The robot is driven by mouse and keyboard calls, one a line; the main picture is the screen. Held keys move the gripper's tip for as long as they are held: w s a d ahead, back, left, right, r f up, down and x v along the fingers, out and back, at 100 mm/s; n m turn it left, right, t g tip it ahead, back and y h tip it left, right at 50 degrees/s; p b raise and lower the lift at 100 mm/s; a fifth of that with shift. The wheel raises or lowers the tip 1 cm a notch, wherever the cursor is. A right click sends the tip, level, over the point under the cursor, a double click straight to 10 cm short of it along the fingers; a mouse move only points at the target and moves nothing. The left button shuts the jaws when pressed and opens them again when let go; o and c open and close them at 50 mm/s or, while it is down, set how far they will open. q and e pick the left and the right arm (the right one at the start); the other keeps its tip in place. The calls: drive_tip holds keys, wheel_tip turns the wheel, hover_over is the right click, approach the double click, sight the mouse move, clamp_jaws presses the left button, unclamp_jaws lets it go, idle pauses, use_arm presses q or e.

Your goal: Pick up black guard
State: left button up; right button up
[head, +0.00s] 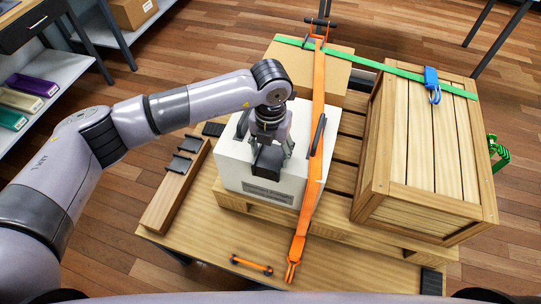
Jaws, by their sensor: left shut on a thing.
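My left gripper (272,142) reaches in from the left and points down over the white box (235,168). It is shut on a black guard (268,161), a dark piece at its fingertips, partly hidden by the gripper. I cannot tell whether the guard touches the box top. More black guards (179,164) lie on a wooden block (168,200) at the left of the table. Another dark piece (317,136) stands at the box's right edge beside the orange strap (318,100). My right gripper is not in view.
A wooden crate (405,210) stands right of the strap, with a green strap (400,72) and blue hook (432,84) across its top. A cardboard box (338,76) is behind the white box.

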sight(270, 156)
use_arm(q)
drive_tip(key=c, duration=0.5)
drive_tip(key=shift+r, duration=0.45)
wheel_tip(270, 156, up, 19)
drive_tip(key=b, duration=0.4)
